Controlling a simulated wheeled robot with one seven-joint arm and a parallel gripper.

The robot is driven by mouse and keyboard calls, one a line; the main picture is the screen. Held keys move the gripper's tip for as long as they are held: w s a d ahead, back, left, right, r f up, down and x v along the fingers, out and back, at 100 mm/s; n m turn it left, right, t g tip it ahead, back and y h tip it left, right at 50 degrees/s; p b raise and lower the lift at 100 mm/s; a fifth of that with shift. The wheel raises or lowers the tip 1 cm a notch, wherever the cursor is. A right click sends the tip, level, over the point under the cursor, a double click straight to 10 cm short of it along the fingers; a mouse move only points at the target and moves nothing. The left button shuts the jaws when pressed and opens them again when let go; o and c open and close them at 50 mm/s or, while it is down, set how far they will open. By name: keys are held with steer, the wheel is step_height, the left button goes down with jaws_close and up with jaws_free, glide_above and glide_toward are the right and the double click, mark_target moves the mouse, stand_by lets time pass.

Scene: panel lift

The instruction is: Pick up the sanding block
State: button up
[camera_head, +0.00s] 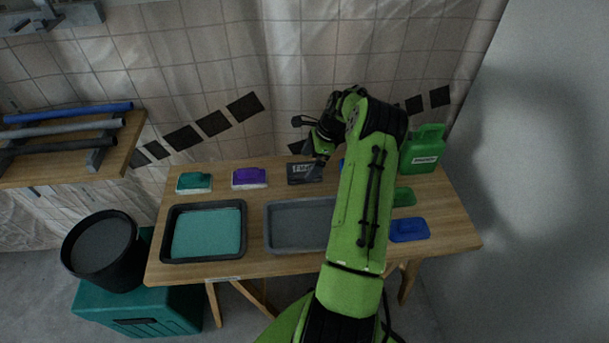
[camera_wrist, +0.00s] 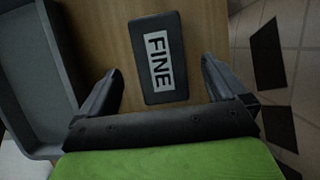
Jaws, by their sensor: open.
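The sanding block is a dark, flat block with a pale label reading FINE; it lies on the wooden table near its back edge in the head view (camera_head: 303,173). In the wrist view the block (camera_wrist: 175,58) lies ahead of the fingers, roughly centred between them and slightly tilted. My gripper (camera_wrist: 160,85) is open, with one finger on each side and nothing held. In the head view my gripper (camera_head: 315,165) is above the right end of the block and partly covers it. I cannot tell the exact height of the fingers above the table.
A grey tray (camera_head: 270,240) is in front of the block, and a black tray with teal contents (camera_head: 166,245) is to its left. Purple (camera_head: 249,177) and teal (camera_head: 194,182) blocks sit left along the back. A green jug (camera_head: 423,150) and blue block (camera_head: 408,230) are right.

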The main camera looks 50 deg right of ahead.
mark_target(305, 168)
steer(key=b+x, duration=0.1)
steer(key=x, duration=0.3)
steer(key=shift+w+f, duration=0.1)
steer(key=shift+w, duration=0.05)
steer(key=shift+c, duration=0.2)
steer(key=c, duration=1.2)
